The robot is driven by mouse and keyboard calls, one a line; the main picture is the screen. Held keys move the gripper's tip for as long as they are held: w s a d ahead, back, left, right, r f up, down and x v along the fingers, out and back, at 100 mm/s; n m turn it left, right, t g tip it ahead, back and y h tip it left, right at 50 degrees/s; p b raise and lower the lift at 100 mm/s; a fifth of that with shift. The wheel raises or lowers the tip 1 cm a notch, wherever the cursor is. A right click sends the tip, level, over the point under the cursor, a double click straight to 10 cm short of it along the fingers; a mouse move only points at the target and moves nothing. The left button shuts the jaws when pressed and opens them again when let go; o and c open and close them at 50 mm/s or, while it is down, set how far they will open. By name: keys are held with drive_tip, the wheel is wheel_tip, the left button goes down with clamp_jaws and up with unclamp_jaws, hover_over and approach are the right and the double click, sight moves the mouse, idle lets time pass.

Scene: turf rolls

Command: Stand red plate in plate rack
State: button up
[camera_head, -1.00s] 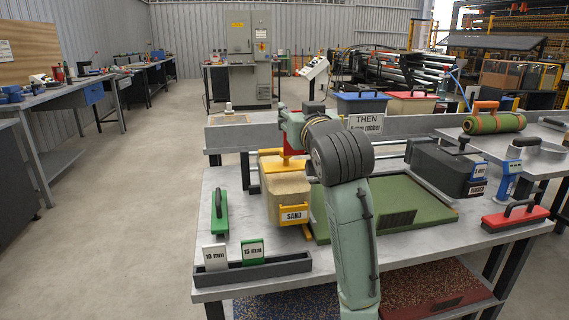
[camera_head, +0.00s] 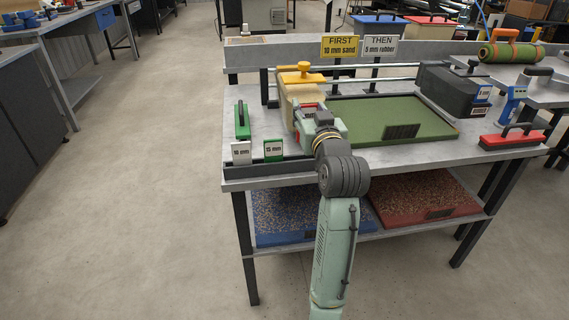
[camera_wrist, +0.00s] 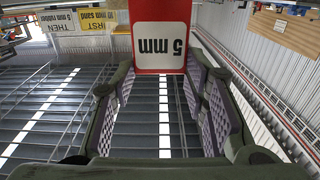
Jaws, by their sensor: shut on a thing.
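The red plate (camera_wrist: 160,68), with a white label reading "5 mm", is held between the pads of my gripper (camera_wrist: 160,80) in the wrist view. In the head view a bit of red (camera_head: 308,106) shows at my gripper (camera_head: 312,118), beside the sand box; my arm hides most of it. The plate rack (camera_head: 268,171) is a dark grey trough along the table's near left edge. A white 10 mm plate (camera_head: 241,152) and a green 15 mm plate (camera_head: 273,149) stand upright in its left part. My arm covers the rack's right end.
A tan box with a yellow lid (camera_head: 298,78) stands just behind my gripper. A green tray (camera_head: 395,115) lies to the right. A green-handled tool (camera_head: 242,122) lies behind the rack. A black box (camera_head: 452,90) and a red float (camera_head: 512,138) sit at the right.

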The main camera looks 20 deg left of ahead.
wheel_tip(320, 180, down, 9)
idle(0.4)
drive_tip(key=shift+w, duration=0.1)
drive_tip(key=shift+f, duration=0.1)
drive_tip(key=o, duration=1.1)
